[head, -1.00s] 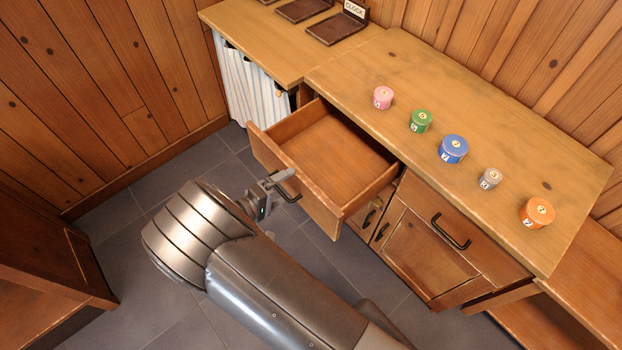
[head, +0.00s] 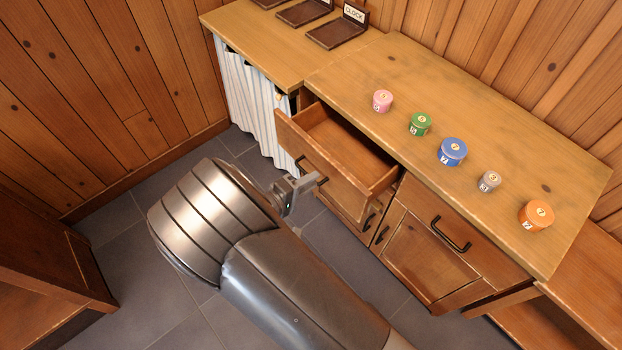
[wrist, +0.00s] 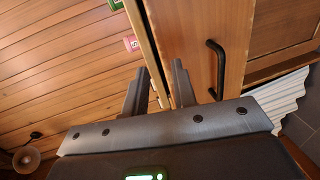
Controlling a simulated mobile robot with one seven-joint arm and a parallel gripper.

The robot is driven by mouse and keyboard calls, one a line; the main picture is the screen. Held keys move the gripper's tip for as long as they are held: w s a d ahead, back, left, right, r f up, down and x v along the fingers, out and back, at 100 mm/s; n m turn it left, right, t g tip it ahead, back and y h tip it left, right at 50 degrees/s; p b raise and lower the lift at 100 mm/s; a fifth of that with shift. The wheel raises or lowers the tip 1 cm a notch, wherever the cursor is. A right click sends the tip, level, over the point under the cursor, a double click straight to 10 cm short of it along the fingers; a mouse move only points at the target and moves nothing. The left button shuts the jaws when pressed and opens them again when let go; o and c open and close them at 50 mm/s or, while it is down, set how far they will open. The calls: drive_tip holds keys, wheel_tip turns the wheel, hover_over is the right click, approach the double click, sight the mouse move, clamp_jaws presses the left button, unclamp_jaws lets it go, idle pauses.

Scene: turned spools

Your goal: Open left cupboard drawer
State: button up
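The left cupboard drawer (head: 345,145) stands partly pulled out of the wooden cupboard, and its empty inside shows from above. Its dark bar handle (head: 306,166) is on the front panel, partly covered by my gripper (head: 313,182). In the wrist view the handle (wrist: 213,62) shows on the wooden front, right of my two fingers. My gripper (wrist: 158,80) is open there, its fingers apart and the handle not between them. Whether a finger touches the drawer front cannot be told.
The cupboard top (head: 420,80) carries a row of several coloured spools, including a blue one (head: 452,152). The right drawer (head: 450,236) is shut. A striped curtain (head: 252,105) hangs at left. A wooden cabinet (head: 45,270) stands at lower left; grey floor lies between.

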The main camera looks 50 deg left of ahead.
drive_tip(key=s+a+f, duration=0.5)
drive_tip(key=a+f, duration=0.2)
drive_tip(key=f, duration=0.1)
drive_tip(key=x, duration=1)
drive_tip(key=shift+w+a, duration=0.1)
drive_tip(key=shift+w, duration=0.25)
drive_tip(key=shift+c, duration=0.5)
clamp_jaws()
